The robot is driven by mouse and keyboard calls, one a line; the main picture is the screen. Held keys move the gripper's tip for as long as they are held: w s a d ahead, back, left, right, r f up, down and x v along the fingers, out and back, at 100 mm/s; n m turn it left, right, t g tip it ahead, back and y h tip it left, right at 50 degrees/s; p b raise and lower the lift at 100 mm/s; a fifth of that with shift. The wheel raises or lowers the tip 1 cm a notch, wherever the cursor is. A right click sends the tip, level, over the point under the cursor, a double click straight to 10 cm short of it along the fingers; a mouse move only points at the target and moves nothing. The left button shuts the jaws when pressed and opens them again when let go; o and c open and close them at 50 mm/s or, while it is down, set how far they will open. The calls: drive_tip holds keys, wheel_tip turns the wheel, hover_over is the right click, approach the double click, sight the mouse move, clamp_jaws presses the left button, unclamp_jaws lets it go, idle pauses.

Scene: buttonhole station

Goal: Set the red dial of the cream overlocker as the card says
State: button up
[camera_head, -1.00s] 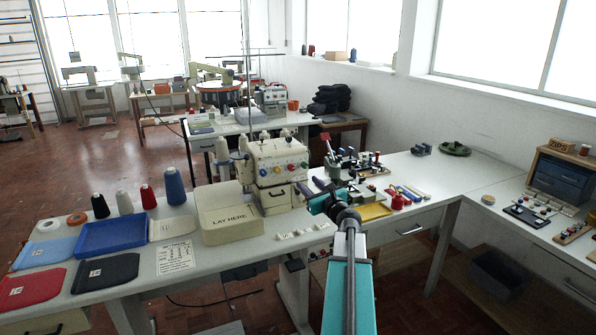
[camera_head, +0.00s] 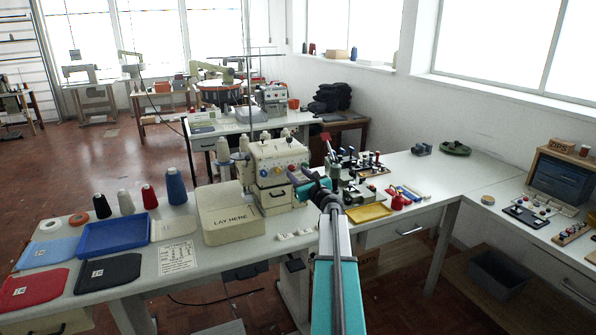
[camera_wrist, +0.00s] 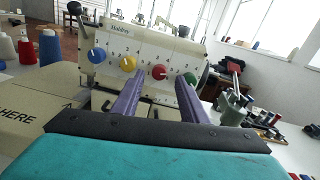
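The cream overlocker (camera_head: 276,160) stands on the white table. In the wrist view its front (camera_wrist: 118,40) carries a row of dials: blue, yellow, the red dial (camera_wrist: 158,72) and green. The red dial shows a pale pointer mark; the small scale print around it is unclear. My gripper (camera_wrist: 160,80) is open. Its two purple fingers point at the dial row, with the red dial seen between their tips; I cannot tell whether they touch it. In the head view my gripper (camera_head: 298,180) is at the machine's right front. A printed card (camera_head: 176,257) lies left on the table; its text is too small to read.
A cream box marked LAY HERE (camera_head: 232,217) sits left of the machine. A blue tray (camera_head: 113,238) and thread cones (camera_head: 175,186) stand further left. A yellow tray (camera_head: 368,213) and small tools lie to the right. Small white pieces (camera_head: 294,234) lie at the front edge.

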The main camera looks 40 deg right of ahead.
sight(294, 170)
drive_tip(key=shift+x, duration=1.5)
clamp_jaws()
drive_tip(key=shift+d, duration=0.2)
drive_tip(key=shift+f, duration=0.2)
